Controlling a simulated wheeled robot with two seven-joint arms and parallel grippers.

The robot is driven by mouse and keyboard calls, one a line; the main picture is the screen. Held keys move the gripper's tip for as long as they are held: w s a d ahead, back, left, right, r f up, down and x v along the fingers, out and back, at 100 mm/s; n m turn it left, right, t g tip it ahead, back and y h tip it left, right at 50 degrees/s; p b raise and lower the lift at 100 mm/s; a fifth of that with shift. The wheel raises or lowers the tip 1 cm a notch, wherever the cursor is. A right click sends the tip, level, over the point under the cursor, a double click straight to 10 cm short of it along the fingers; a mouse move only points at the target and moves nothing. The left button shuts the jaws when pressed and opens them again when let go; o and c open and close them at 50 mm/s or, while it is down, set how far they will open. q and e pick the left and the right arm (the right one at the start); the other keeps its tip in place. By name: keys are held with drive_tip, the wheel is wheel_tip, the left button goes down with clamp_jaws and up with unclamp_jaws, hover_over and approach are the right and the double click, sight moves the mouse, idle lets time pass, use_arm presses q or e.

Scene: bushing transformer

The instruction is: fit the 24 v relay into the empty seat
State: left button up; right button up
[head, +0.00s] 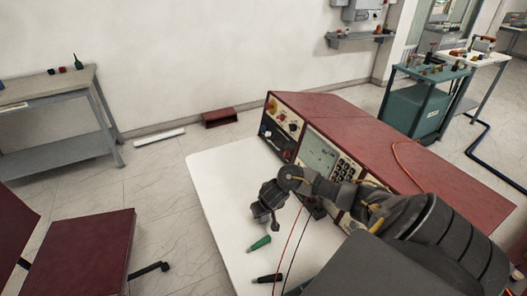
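My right arm comes in from the lower right over a white table (222,195). My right gripper (266,214) hangs above the table, left of a red instrument case (375,140). Its fingers are small and dark, and I cannot tell whether they are apart or closed; I make out no object in them. My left gripper is not in view. I cannot pick out a 24 V relay or an empty seat. The case front has a screen (319,153) and a keypad (345,168), partly hidden by my arm.
A green-handled item (259,243) and a black probe (267,278) lie on the table, with thin red and black leads nearby. A maroon chair (85,255) stands left. A grey workbench (45,90) and a teal cart (412,104) stand farther off. The table's left part is clear.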

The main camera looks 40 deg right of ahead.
drive_tip(key=shift+f, duration=0.2)
drive_tip(key=shift+f, duration=0.1)
drive_tip(key=o, duration=1)
drive_tip(key=shift+f, duration=0.1)
drive_tip(key=p+v, duration=0.5)
drive_tip(key=v, duration=0.6)
drive_tip(key=shift+r, duration=0.25)
drive_tip(key=shift+s+r+p, duration=0.25)
drive_tip(key=shift+r+p, duration=0.1)
drive_tip(key=shift+c, duration=0.2)
